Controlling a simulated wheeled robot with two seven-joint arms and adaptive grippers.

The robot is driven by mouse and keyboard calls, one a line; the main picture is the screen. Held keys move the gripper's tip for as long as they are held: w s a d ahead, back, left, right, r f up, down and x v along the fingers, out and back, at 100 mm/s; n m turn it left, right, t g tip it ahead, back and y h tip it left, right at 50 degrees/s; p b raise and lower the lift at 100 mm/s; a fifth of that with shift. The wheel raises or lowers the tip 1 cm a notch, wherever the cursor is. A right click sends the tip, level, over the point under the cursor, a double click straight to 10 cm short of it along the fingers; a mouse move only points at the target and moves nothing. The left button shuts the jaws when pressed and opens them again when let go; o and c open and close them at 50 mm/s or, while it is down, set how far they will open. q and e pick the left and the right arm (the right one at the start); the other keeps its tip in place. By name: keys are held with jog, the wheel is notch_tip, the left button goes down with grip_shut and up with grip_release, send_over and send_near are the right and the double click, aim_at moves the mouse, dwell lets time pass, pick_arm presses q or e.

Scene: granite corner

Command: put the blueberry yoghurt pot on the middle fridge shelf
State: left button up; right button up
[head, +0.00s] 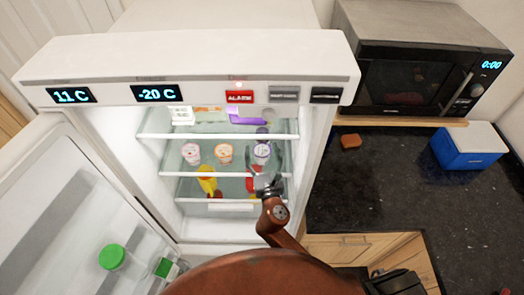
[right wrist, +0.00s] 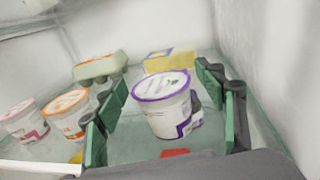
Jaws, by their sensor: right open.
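The blueberry yoghurt pot (head: 261,153), white with a purple-rimmed lid, stands upright in the open fridge, on the right of the middle shelf (head: 228,175). In the right wrist view the same pot (right wrist: 165,105) stands between the green finger pads of my right gripper (right wrist: 163,92). The jaws are open, one finger on each side, and a gap shows on the left; contact on the right is unclear. In the head view my right gripper (head: 264,160) reaches in from the front, fingers around the pot. My left gripper is not in view.
Pink-rimmed (right wrist: 27,122) and orange-rimmed (right wrist: 68,112) pots stand left of the gripper. An egg carton (right wrist: 100,66) and yellow block (right wrist: 170,60) sit behind. The fridge wall (right wrist: 262,60) is close on the right. The door (head: 60,220) stands open left; a red ALARM label (head: 240,97) is lit.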

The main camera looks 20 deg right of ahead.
jog(key=s+a+b, duration=0.1)
jog(key=s, duration=1)
jog(key=shift+s+a+b, duration=0.2)
jog(key=shift+s+b, duration=0.1)
jog(key=shift+b, duration=0.05)
